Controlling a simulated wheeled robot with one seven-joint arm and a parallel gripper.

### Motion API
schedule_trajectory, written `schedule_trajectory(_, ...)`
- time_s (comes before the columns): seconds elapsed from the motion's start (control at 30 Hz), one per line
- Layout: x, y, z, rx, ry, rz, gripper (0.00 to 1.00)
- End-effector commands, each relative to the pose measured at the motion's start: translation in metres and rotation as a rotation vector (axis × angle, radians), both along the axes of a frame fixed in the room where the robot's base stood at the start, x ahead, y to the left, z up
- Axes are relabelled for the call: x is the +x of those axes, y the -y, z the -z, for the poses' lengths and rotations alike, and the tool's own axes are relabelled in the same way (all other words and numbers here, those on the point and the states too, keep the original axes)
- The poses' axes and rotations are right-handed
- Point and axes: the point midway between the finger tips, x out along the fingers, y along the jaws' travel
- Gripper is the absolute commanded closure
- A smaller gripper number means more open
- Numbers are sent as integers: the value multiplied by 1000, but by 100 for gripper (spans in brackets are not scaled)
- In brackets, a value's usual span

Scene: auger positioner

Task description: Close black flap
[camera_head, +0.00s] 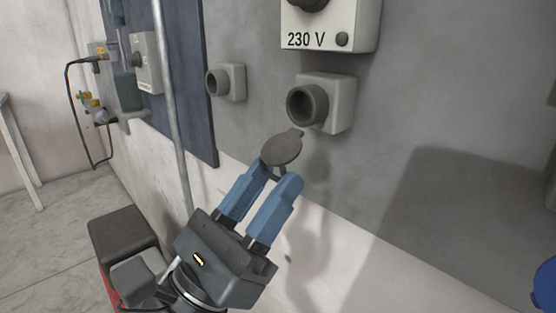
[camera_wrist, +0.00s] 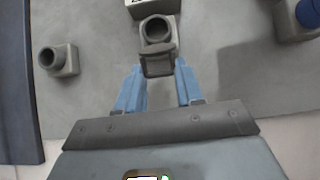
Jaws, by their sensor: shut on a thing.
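The black flap (camera_head: 281,150) is a dark oval lid with a small tab. It hangs open below and in front of the round black mouth of a grey socket (camera_head: 340,104) on the wall. My gripper (camera_head: 277,174) comes up from below, with its blue fingers at the flap's lower part and shut on it. In the wrist view, the flap (camera_wrist: 158,65) lies between the fingertips of my gripper (camera_wrist: 159,70). The open socket mouth (camera_wrist: 157,30) shows just beyond it. The exact finger contact is partly hidden by the flap.
A second grey socket (camera_head: 232,82) is on the wall to the left. A box marked 230 V (camera_head: 330,26) sits above. A vertical pipe (camera_head: 172,100) runs beside a blue panel (camera_head: 200,120). A blue round part (camera_head: 544,286) shows at the lower right.

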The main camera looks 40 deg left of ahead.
Motion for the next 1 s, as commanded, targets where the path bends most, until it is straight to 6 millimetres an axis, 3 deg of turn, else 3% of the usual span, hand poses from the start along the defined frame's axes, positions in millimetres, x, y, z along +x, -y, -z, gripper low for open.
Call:
schedule_trajectory(0.03, -4, -1, -11, 5, -44, -4, 94)
schedule_trajectory(0.6, -23, -2, -44, 48, -584, -2, 94)
schedule_trajectory(1.0, -25, -2, -69, 80, -963, 0, 94)
